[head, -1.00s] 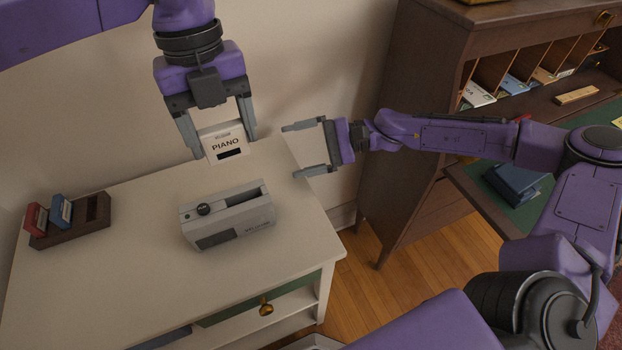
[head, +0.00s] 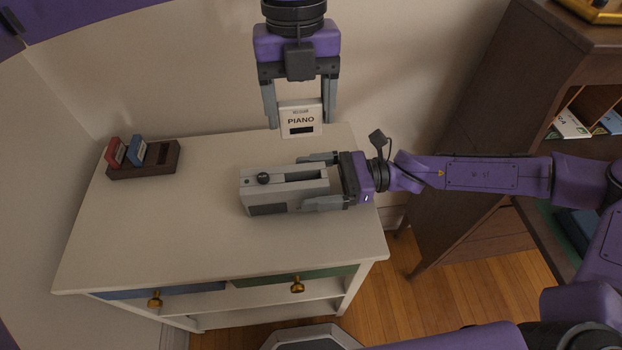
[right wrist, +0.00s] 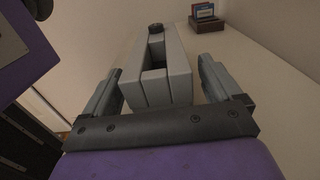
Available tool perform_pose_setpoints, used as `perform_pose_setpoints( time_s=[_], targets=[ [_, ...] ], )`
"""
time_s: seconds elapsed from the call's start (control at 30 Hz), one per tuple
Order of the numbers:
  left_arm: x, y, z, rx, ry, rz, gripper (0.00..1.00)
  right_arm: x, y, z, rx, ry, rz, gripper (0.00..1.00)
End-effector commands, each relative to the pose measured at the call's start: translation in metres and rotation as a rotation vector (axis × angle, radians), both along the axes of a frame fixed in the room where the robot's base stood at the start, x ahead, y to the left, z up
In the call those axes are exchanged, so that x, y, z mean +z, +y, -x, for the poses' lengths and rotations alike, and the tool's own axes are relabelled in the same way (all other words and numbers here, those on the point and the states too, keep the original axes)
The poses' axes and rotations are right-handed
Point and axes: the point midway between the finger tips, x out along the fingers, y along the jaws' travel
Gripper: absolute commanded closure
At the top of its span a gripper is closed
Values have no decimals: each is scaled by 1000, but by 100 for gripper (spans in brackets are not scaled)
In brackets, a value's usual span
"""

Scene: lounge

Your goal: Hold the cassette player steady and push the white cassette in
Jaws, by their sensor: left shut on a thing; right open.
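The grey cassette player (head: 262,197) lies on the white cabinet top with its slot facing up and a dark knob at its left end. The slot looks empty in the right wrist view, where the player (right wrist: 168,86) stands between my fingers. My left gripper (head: 301,118) is shut on the white cassette (head: 301,110) labelled PIANO, held upright above and behind the player's right end. My right gripper (head: 322,180) is open, with one finger on each side of the player's right end. The right wrist view shows a gap beside the fingers (right wrist: 158,88).
A brown rack (head: 165,160) with a red cassette (head: 115,150) and a blue cassette (head: 137,149) stands at the back left of the white cabinet (head: 180,240). The cabinet's front left top is clear.

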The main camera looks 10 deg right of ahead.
Motion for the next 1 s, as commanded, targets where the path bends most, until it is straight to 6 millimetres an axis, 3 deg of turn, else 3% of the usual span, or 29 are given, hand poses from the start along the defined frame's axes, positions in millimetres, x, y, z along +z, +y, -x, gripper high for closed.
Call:
perform_pose_setpoints(
  time_s=[0.13,0.4,0.63,0.73,0.9,1.0],
  targets=[
    [0,0,0,0,0,0,61,0,12,0,1,0,0,8],
    [0,0,0,0,0,0,61,0,14,0,0,0,0,8],
    [0,0,0,0,0,0,61,0,13,0,0,-1,0,83],
    [-4,0,0,-1,2,-1,61,0,13,0,0,-1,0,86],
    [-35,0,0,-12,7,-5,61,0,13,0,0,-1,0,86],
    [-40,0,0,-11,3,-6,61,0,13,0,0,-1,0,86]
  ],
)
